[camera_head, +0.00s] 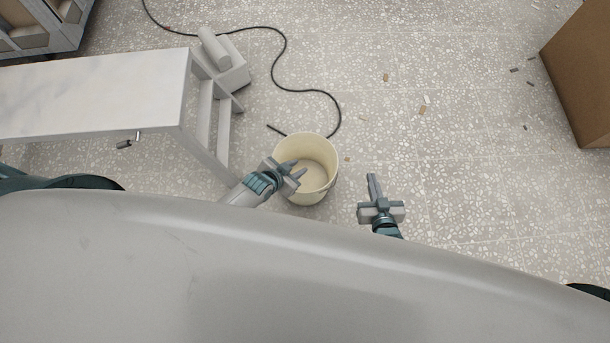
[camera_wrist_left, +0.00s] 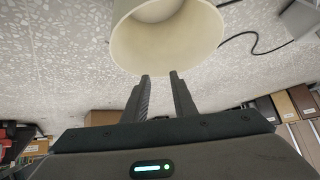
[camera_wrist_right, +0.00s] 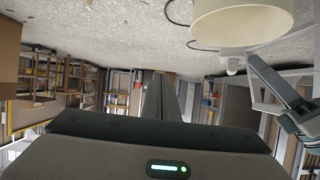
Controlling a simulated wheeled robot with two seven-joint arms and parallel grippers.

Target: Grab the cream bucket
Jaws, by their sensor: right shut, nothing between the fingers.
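The cream bucket (camera_head: 322,194) stands upright and empty on the speckled floor, its opening facing up. It also shows in the left wrist view (camera_wrist_left: 196,55), just beyond the fingertips, and at the upper right of the right wrist view (camera_wrist_right: 240,30). My left gripper (camera_head: 297,168) is open at the bucket's left side, its fingers overlapping the rim and opening in the head view. In the left wrist view its fingers (camera_wrist_left: 159,76) are apart with nothing held; I cannot tell whether they touch the rim. My right gripper (camera_head: 372,177) is shut and empty, to the right of the bucket.
A white bench (camera_head: 95,95) with a stepped frame stands left of the bucket. A black cable (camera_head: 285,60) curves over the floor behind it. A cardboard box (camera_head: 580,75) stands at the far right. Small scraps lie on otherwise open floor between bucket and box.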

